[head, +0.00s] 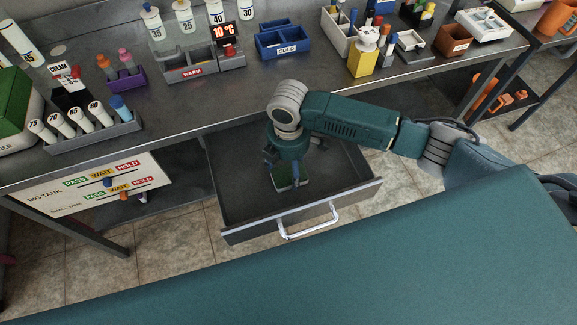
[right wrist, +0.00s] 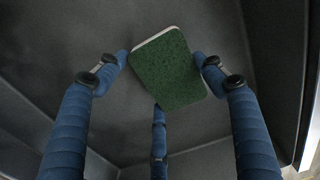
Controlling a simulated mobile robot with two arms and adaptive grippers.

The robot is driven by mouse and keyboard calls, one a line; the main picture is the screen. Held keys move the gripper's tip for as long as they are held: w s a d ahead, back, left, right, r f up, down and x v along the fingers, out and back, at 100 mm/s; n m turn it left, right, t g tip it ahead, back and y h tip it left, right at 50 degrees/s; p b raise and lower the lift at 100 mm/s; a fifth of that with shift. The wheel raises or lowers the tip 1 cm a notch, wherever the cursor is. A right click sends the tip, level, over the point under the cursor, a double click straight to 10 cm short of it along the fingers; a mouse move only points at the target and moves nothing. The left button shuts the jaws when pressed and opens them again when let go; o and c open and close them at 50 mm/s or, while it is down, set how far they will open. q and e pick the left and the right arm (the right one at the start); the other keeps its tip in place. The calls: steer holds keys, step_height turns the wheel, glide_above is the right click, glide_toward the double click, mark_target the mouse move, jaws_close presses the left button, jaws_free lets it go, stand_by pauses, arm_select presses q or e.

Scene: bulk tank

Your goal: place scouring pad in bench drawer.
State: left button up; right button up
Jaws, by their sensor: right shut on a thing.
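The scouring pad is a green slab with a pale edge; it shows between the fingers in the right wrist view (right wrist: 170,66) and small under the gripper in the head view. My right gripper (head: 285,177) reaches down into the open bench drawer (head: 237,183). Its blue fingers are shut on the pad, with fingertips at its sides and a third finger at its lower edge. The pad is over the grey drawer floor; whether it touches the floor I cannot tell. The drawer is pulled out below the bench, with a bright handle (head: 310,226) on its front. My left gripper is not in view.
The grey bench top (head: 190,110) carries a warm rack (head: 190,68), a blue cold box (head: 283,40), a rack of white tubes (head: 85,132) and a yellow bottle (head: 363,58). Drawer walls stand close around the gripper. The drawer holds nothing else that I can see.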

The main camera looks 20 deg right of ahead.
mark_target(288, 170)
steer(key=o, duration=1.1)
steer(key=shift+f, duration=0.1)
step_height(288, 170, up, 12)
stand_by(0.4)
